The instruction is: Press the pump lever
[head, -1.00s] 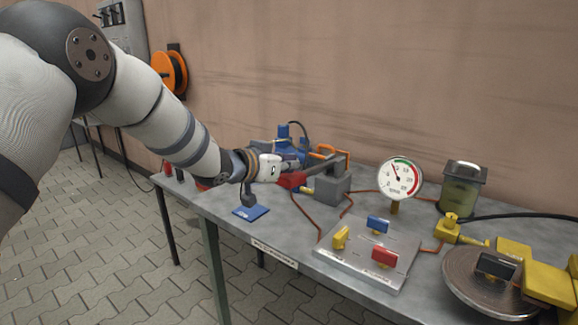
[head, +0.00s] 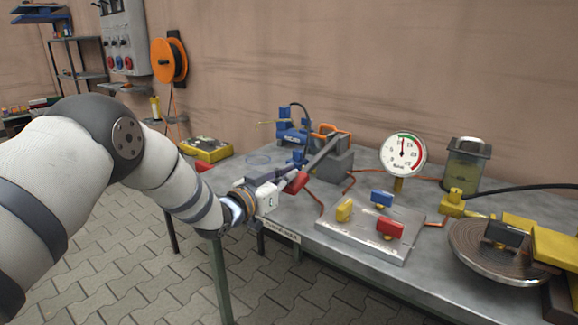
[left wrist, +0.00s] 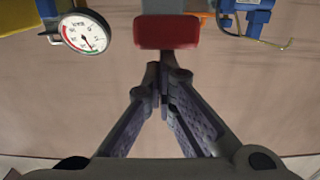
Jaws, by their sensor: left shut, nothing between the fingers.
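The pump lever (head: 319,156) is a grey bar sloping from the grey pump block (head: 334,164) down to a red grip (head: 297,181) at the table's front side. The red grip also shows at the top of the left wrist view (left wrist: 168,32). My left gripper (head: 282,189) is shut and empty, close to the red grip. In the left wrist view its fingertips (left wrist: 163,78) meet just below the grip in the picture; I cannot tell whether they touch it. My right gripper is not in view.
A round pressure gauge (head: 403,152) stands right of the pump, its needle about upright. In front is a plate (head: 370,232) with yellow, blue and red valve handles. A blue device (head: 292,138) stands behind the lever. A jar (head: 467,165) stands at the back right.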

